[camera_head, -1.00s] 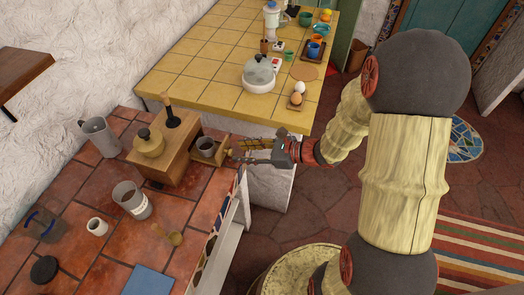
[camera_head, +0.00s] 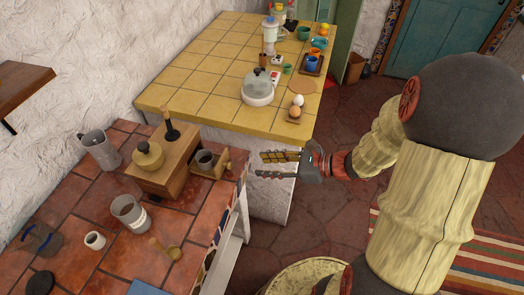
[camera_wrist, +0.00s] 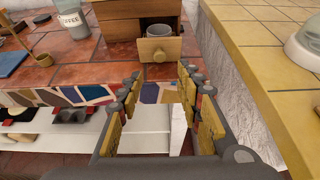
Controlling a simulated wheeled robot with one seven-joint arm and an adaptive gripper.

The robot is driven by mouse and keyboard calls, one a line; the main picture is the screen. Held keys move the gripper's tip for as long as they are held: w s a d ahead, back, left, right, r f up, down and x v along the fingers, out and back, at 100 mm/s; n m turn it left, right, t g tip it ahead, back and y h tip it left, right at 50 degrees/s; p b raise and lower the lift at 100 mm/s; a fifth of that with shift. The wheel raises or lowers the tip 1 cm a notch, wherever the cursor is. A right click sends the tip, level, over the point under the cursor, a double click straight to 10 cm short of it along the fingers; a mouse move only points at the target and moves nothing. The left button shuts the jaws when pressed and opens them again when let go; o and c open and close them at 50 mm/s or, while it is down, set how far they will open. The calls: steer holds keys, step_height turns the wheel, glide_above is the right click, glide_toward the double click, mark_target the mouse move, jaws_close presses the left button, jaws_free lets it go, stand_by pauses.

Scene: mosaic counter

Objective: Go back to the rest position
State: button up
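My gripper (camera_head: 268,166) is open and empty in the head view, in the air just right of the wooden grinder's pulled-out drawer. In the wrist view its two fingers (camera_wrist: 158,92) stand wide apart with nothing between them. The wooden grinder (camera_head: 166,163) stands on the red-tiled counter, with a brass-coloured dome and a dark handle on top. Its drawer (camera_head: 213,168) is open and holds a small grey cup (camera_head: 205,159). In the wrist view the drawer front (camera_wrist: 160,49) with its round knob lies beyond the fingertips, apart from them.
The red-tiled counter (camera_head: 200,228) also bears a metal pitcher (camera_head: 98,150), a coffee canister (camera_head: 130,213), a small white cup (camera_head: 95,240) and a brass scoop (camera_head: 168,250). The yellow-tiled counter (camera_head: 190,75) holds an electric cooker (camera_head: 258,88) and eggs (camera_head: 295,108). Open floor lies to the right.

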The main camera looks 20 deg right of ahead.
steer(key=s+d+n+g+h, duration=0.1)
steer(key=s+n+g+h, duration=0.6)
steer(key=s+n, duration=0.8)
step_height(320, 180, up, 15)
steer(key=a+n+t+h, duration=0.1)
steer(key=n+t+h, duration=0.2)
steer(key=n, duration=0.7)
steer(key=shift+w+a+n+t+h, duration=0.15)
steer(key=shift+a+n+t+h, duration=0.2)
steer(key=shift+t, duration=0.25)
